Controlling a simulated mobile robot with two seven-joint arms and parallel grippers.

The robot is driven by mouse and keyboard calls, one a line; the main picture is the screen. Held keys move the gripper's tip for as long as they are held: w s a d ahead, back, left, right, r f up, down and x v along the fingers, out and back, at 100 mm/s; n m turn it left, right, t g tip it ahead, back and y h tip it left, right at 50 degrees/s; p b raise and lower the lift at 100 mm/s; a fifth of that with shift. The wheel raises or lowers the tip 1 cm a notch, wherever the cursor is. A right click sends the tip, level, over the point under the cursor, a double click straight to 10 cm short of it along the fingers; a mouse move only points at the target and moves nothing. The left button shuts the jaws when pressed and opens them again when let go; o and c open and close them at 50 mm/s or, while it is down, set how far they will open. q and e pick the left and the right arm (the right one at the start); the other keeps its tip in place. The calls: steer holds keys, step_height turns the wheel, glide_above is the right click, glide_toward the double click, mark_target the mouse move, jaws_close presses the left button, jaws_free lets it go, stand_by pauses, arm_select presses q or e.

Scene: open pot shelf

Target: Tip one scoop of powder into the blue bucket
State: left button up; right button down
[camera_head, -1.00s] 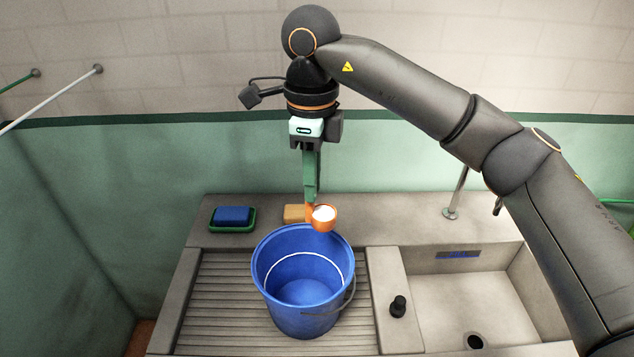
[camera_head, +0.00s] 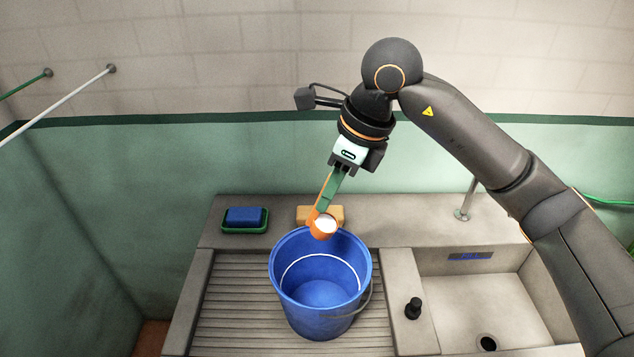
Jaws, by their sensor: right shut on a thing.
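The blue bucket (camera_head: 320,318) stands upright on the ribbed drainboard, its handle hanging down on the right. Its inside is visible, with a white line around the wall and no powder that I can make out. My right gripper (camera_head: 328,200) is shut on the orange scoop (camera_head: 322,231), above the bucket's back rim. The scoop's cup holds white powder (camera_head: 326,225). The gripper leans, with its tips pointing down and to the left. My left gripper is not in view.
A blue sponge (camera_head: 245,215) lies in a green tray (camera_head: 246,228) on the back ledge. A tan block (camera_head: 334,214) lies behind the scoop. The sink (camera_head: 480,305) is at the right, with a tap (camera_head: 467,200) behind and a black knob (camera_head: 413,308) beside it.

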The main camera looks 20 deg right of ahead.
steer(key=shift+s+d+f+t+y, duration=0.65)
steer(key=shift+d+f+y, duration=0.2)
steer(key=shift+y, duration=0.15)
steer(key=shift+s+d+f+t+y, duration=0.3)
steer(key=shift+d+f+t+y, duration=0.1)
steer(key=shift+t+y, duration=0.2)
steer(key=shift+s+d+f+t+y, duration=0.3)
steer(key=shift+d+t+y, duration=0.15)
steer(key=shift+y, duration=0.25)
steer(key=shift+s+d+f+t+y+b, duration=0.2)
steer(key=shift+f+t+y+b, duration=0.15)
steer(key=shift+b, duration=0.2)
arm_select(q)
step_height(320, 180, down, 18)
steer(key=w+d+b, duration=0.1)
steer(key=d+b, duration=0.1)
steer(key=b, duration=1.9)
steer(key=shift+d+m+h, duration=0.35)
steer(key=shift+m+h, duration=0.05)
arm_select(e)
steer(key=f+t+y, duration=0.1)
steer(key=s+d+f+t+y, duration=0.1)
steer(key=y, duration=0.1)
steer(key=d+f+t+y, duration=0.1)
steer(key=shift+s+d+t+y, duration=0.1)
steer(key=shift+s+t+y, duration=0.15)
steer(key=shift+y, duration=0.1)
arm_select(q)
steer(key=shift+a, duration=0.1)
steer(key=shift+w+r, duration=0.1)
